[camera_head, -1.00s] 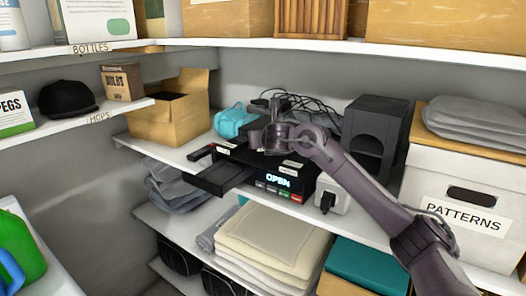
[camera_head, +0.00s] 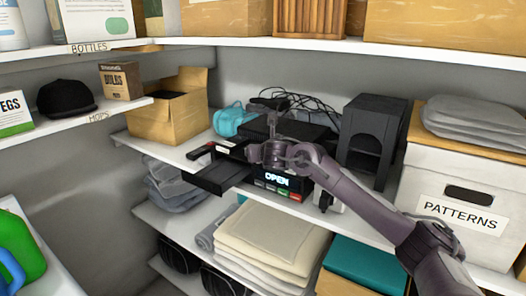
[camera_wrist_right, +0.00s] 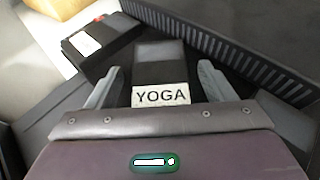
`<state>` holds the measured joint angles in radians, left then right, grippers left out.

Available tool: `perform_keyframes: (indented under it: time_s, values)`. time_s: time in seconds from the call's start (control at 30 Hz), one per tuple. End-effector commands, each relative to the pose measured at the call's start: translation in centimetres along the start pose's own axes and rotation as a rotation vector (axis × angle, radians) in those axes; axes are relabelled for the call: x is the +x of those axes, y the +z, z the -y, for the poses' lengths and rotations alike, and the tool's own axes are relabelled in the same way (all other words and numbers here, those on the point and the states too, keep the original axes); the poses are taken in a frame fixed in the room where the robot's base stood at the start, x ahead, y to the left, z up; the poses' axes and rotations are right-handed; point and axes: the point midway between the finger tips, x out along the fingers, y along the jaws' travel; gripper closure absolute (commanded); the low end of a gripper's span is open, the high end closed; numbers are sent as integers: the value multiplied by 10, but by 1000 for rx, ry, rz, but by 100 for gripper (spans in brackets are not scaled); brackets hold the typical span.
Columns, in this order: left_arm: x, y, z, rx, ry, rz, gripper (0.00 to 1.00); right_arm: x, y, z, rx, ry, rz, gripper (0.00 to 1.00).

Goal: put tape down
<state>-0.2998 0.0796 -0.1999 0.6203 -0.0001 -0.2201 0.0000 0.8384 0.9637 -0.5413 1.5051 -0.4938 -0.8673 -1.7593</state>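A black tape with a white YOGA label (camera_wrist_right: 160,92) lies between the fingers of my right gripper (camera_wrist_right: 162,75) in the right wrist view. The fingers are apart, with a gap showing on each side of the tape. In the head view my right gripper (camera_head: 268,152) is low over the front of the black player (camera_head: 290,135), hiding the YOGA tape. A second black tape (camera_head: 226,149) with a white label lies left of it; it also shows in the right wrist view (camera_wrist_right: 103,48). My left gripper is out of view.
The player's display (camera_head: 277,181) reads OPEN and a black tray (camera_head: 220,176) sticks out at its left. A black housing (camera_head: 372,135) and a PATTERNS box (camera_head: 458,215) stand to the right. A cardboard box (camera_head: 170,122) and a teal item (camera_head: 233,120) are at left.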

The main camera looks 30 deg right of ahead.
Motion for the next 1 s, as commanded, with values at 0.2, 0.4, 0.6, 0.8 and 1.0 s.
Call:
perform_keyframes:
  time_s: [0.2,0.4,0.6,0.8,1.0]
  values:
    - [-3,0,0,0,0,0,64,-1,3,0,0,0,0,24]
    - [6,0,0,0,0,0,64,-23,1,0,-3,1,2,24]
    - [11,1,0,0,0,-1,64,-68,2,-1,-4,2,3,24]
    - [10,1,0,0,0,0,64,-103,3,0,-2,1,2,24]
    - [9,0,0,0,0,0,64,-119,2,0,-1,0,0,24]
